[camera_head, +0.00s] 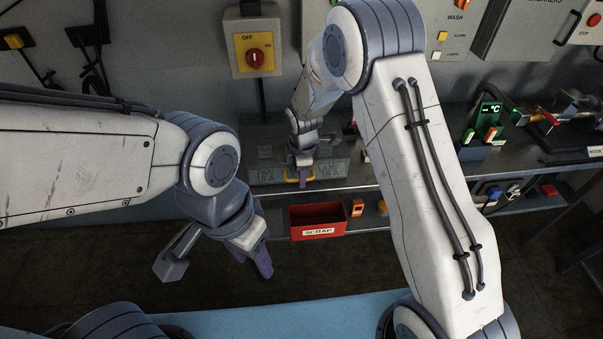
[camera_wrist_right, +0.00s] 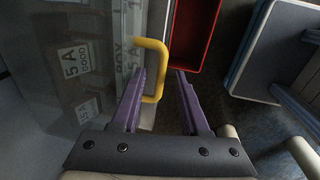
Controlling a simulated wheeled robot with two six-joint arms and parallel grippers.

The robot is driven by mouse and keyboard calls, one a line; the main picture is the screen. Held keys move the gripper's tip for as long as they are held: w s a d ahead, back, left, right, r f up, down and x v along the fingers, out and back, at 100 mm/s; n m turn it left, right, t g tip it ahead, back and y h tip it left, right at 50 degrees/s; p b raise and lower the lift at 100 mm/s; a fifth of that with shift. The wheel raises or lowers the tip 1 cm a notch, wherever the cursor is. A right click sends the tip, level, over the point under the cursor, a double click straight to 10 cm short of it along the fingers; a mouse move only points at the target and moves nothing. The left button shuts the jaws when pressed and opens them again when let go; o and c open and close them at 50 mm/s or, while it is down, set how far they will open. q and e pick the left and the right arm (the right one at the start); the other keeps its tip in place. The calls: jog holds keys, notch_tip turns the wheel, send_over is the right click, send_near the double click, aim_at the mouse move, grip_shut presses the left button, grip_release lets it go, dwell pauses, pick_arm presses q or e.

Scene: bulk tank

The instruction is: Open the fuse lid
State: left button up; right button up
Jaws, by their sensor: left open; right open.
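The fuse lid (camera_head: 333,168) is a clear, greyish panel on the bench, with fuse labels showing through it. It also shows in the right wrist view (camera_wrist_right: 60,95), where a label reads 5A. Its yellow handle (camera_wrist_right: 153,42) is a bent bar at the lid's edge; in the head view the handle (camera_head: 291,180) is partly hidden. My right gripper (camera_wrist_right: 161,74) is open, with its purple fingers either side of the handle's outer bar; I cannot tell whether they touch it. It also shows in the head view (camera_head: 303,178). My left gripper (camera_head: 256,261) is open and empty, low in front of the bench.
A red scrap bin (camera_head: 318,220) hangs just in front of the lid and also shows beside the handle in the right wrist view (camera_wrist_right: 197,30). A yellow switch box (camera_head: 253,47) is on the wall behind. A display unit (camera_head: 485,125) stands to the right.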

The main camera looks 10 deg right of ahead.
grip_shut()
dwell(1.4)
